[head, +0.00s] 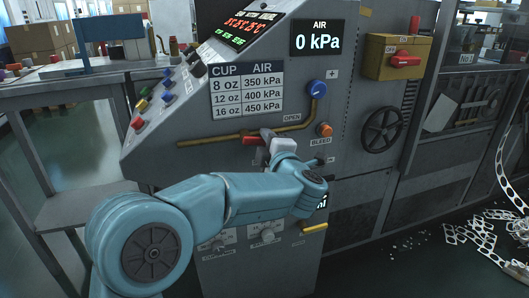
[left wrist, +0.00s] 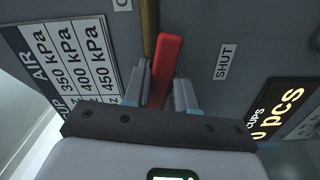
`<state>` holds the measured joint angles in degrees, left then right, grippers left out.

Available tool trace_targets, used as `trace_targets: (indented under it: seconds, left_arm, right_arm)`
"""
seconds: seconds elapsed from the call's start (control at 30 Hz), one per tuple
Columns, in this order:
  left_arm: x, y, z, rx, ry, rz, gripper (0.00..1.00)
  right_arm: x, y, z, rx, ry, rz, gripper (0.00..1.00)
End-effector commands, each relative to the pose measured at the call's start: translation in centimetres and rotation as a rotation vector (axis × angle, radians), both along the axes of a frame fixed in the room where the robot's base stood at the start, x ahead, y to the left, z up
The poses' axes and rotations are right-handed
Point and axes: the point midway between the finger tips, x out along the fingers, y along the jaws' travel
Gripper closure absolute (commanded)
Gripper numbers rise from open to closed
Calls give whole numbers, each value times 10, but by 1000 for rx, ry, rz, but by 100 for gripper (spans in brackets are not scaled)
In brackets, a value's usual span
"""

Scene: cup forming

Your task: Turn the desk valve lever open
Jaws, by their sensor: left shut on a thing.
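The red valve lever (head: 252,141) sits at the brass pipe (head: 205,140) on the sloped grey panel front. In the left wrist view the lever (left wrist: 167,55) lies close beside the pipe, at a slight angle to it. My left gripper (head: 268,138) is at the lever, and in the wrist view its two fingers (left wrist: 162,88) are either side of it, shut on it. An OPEN label (head: 292,117) is above the pipe; a SHUT label (left wrist: 224,62) shows in the wrist view. The AIR display (head: 318,38) reads 0 kPa. My right gripper is out of view.
A blue knob (head: 317,88) and an orange BLEED button (head: 325,129) are right of the lever. The pressure table (head: 247,88) is above it. A black handwheel (head: 383,130) and a yellow box with a red switch (head: 404,60) are farther right.

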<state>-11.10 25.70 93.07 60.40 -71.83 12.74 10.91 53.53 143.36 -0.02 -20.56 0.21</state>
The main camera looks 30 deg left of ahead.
Motion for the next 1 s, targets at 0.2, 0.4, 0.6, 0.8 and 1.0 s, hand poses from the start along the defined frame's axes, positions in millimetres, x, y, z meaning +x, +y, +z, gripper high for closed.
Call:
trace_targets:
  seconds: [0.2, 0.4, 0.6, 0.8, 1.0]
  left_arm:
    - [1, -2, 3, -83, -95, -3, 100]
    - [1, -1, 7, -126, -145, -2, 100]
    - [1, -1, 9, -145, -166, -2, 100]
    - [1, -1, 10, -147, -169, -2, 100]
    - [1, -1, 10, -147, -169, -2, 71]
  right_arm:
    - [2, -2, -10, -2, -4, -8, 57]
    - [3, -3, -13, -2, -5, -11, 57]
    - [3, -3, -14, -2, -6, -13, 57]
    - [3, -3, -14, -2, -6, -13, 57]
    - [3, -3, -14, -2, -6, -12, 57]
